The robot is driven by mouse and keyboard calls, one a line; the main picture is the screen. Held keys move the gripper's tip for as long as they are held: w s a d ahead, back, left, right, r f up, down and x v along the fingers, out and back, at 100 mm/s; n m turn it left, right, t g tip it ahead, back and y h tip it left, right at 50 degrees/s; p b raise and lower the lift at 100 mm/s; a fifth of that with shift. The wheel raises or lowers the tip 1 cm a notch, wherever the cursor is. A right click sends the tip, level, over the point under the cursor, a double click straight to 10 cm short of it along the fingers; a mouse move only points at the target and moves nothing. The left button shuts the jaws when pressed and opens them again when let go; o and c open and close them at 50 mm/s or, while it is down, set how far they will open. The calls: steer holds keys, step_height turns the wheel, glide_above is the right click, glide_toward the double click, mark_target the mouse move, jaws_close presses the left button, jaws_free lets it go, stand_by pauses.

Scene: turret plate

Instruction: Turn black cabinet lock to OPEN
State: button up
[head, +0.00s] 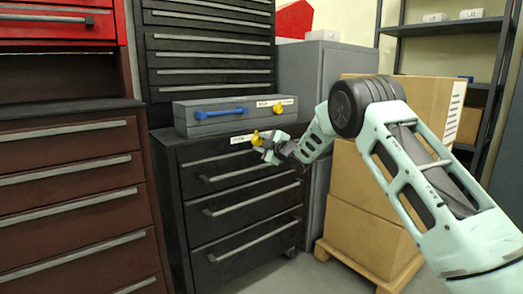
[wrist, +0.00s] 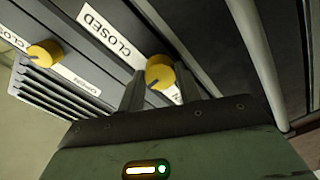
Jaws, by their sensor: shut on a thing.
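The black cabinet (head: 187,190) stands in the middle of the head view, with several drawers with long grey handles. Its yellow lock knob (head: 256,138) is at the upper right of its front. My gripper (head: 266,147) reaches it from the right. In the wrist view my gripper (wrist: 158,88) is shut on the yellow knob (wrist: 160,70), one finger on each side. A white label reading CLOSED (wrist: 105,35) is beside the knob on the left. Another label is partly hidden behind the knob and right finger. The knob's exact pointing direction is unclear.
A grey toolbox (head: 190,127) with a blue handle and its own yellow knob (head: 279,111) sits on the cabinet. That second knob also shows in the wrist view (wrist: 45,52). A brown drawer cabinet (head: 70,200) stands left; cardboard boxes (head: 360,195) on a pallet stand right.

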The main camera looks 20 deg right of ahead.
steer(key=n+b, duration=0.1)
steer(key=n, duration=0.1)
steer(key=n+b, duration=0.4)
steer(key=shift+f, duration=0.3)
steer(key=shift+r+n+b, duration=0.2)
steer(key=shift+n+b, duration=1.1)
steer(key=shift+n, duration=0.4)
steer(key=o, duration=1)
steer(key=shift+s+r, duration=0.1)
steer(key=p+v, duration=0.3)
steer(key=v, duration=1.4)
steer(key=shift+s, duration=0.15)
